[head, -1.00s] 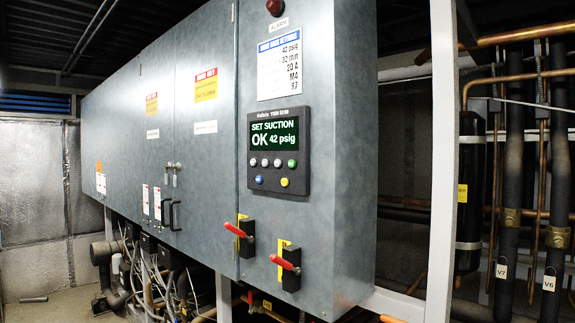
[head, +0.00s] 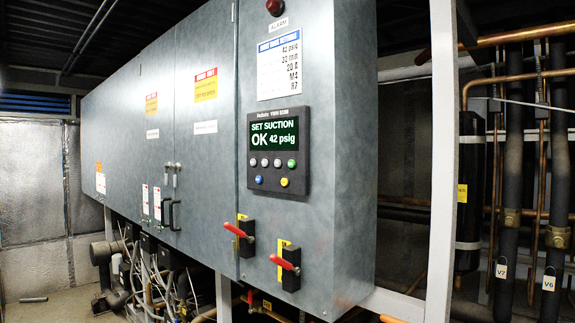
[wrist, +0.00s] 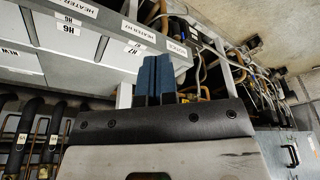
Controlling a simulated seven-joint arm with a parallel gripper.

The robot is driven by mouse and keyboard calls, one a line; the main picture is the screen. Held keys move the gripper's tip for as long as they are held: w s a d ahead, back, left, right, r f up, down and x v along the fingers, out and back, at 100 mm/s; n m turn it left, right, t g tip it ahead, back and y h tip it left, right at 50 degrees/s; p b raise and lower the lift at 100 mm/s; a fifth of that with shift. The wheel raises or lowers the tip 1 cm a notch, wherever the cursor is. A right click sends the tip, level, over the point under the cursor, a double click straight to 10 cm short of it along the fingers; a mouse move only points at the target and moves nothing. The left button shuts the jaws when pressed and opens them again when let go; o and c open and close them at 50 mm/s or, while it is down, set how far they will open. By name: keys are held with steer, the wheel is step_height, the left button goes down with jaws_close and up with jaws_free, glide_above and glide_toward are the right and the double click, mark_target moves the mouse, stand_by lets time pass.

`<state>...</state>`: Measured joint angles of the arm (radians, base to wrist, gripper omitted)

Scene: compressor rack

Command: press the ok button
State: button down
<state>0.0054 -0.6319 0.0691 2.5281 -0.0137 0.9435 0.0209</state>
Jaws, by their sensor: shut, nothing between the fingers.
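In the head view, the dark control panel (head: 278,150) is on the front of the grey cabinet. Its lit screen (head: 273,134) reads "SET SUCTION OK 42 psig". Below the screen are several grey buttons and a green button (head: 292,163) at the row's right end. A blue button (head: 259,179) and a yellow button (head: 284,182) sit lower. Button labels are too small to read, so I cannot tell which is ok. My gripper (wrist: 156,58) shows only in the wrist view, its blue fingers shut and empty. The panel is not visible there.
Two red-handled switches (head: 286,263) stick out below the panel. A red alarm lamp (head: 275,7) is above it. A white upright post (head: 443,150) and dark pipes (head: 512,180) stand at the right. The wrist view shows grey labelled boxes (wrist: 75,50) and pipework.

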mark_target(292, 164)
steer(key=w+a+r+t+h, duration=0.1)
steer(key=w+a+r+t, duration=0.1)
steer(key=w+a+r, duration=0.6)
steer(key=w+a+r+m+t+h, duration=0.1)
steer(key=w+a+r, duration=0.7)
steer(key=r, duration=1)
steer(key=w+a+r+t+h, duration=0.2)
steer(key=w+a+r, duration=0.6)
steer(key=w+r, duration=0.3)
step_height(292, 164, up, 2)
steer(key=shift+a+r+t, duration=0.1)
steer(key=shift+a+t, duration=0.15)
steer(key=shift+t, duration=0.15)
steer(key=shift+w+d, duration=0.1)
steer(key=shift+w+d, duration=3)
steer(key=shift+d, duration=0.05)
